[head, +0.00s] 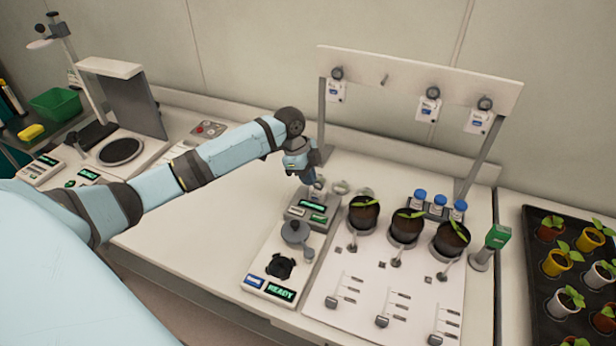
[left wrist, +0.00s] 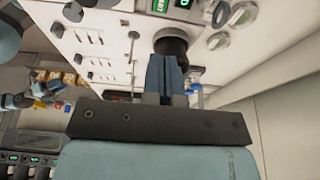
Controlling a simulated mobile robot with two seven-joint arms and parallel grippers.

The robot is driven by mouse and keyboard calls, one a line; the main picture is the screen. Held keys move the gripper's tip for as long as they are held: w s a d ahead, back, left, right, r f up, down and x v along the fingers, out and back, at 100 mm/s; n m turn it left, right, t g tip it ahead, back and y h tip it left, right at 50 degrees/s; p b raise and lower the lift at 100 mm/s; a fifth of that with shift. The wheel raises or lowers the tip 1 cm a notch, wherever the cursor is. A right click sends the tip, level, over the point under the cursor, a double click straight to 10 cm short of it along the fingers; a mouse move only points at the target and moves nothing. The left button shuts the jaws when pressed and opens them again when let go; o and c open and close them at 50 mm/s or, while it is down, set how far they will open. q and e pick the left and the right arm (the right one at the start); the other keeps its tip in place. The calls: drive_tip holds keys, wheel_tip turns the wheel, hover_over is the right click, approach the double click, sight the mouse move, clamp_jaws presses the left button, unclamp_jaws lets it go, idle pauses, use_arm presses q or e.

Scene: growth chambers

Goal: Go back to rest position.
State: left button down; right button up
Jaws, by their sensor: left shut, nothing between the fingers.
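My left arm reaches in from the left in the head view, and its gripper (head: 312,184) points down above the back of the device with green displays (head: 312,208). In the left wrist view the two blue fingers of the left gripper (left wrist: 165,58) are together with nothing between them. A dark pot (left wrist: 172,45) shows just beyond the fingertips there; I cannot tell the gap. My right gripper is not seen in the head view; a blue arm part shows at the left edge of the left wrist view.
Three potted seedlings (head: 405,227) stand on a white panel (head: 350,312) right of the gripper. A rack with blue-capped bottles (head: 438,208) is behind them. A white hanging board (head: 400,77) stands at the back. A READY device (head: 258,285) sits in front. A seedling tray (head: 535,290) is at right.

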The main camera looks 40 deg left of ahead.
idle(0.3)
use_arm(q)
drive_tip(key=s+d+f+n, duration=0.2)
drive_tip(key=s+d+f, duration=0.1)
drive_tip(key=s+d, duration=0.4)
drive_tip(key=s+d+f+n, duration=0.1)
drive_tip(key=s+d+f, duration=0.3)
drive_tip(key=s+d, duration=0.3)
drive_tip(key=s+a+r+n+t+y, duration=0.1)
drive_tip(key=s+r+n+y, duration=0.15)
drive_tip(key=s+n, duration=0.45)
drive_tip(key=s+a+r+n+t+y, duration=0.1)
drive_tip(key=s+r+n+t, duration=0.15)
drive_tip(key=s, duration=0.95)
drive_tip(key=w+d+f+t+h, duration=0.1)
drive_tip(key=w+d+f, duration=0.1)
drive_tip(key=f, duration=0.2)
drive_tip(key=w+d+f+t+h, duration=0.1)
drive_tip(key=w+d+f+t, duration=0.1)
drive_tip(key=f, duration=0.2)
drive_tip(key=w+d+f+t+h, duration=0.1)
drive_tip(key=w+d+f+t, duration=0.1)
drive_tip(key=f, duration=0.2)
drive_tip(key=shift+w+f+t, duration=0.2)
drive_tip(key=shift+w+t, duration=0.05)
drive_tip(key=shift+w, duration=0.05)
drive_tip(key=shift+d+f+t, duration=0.25)
drive_tip(key=shift+f+t, duration=0.2)
drive_tip(key=shift+t, duration=0.05)
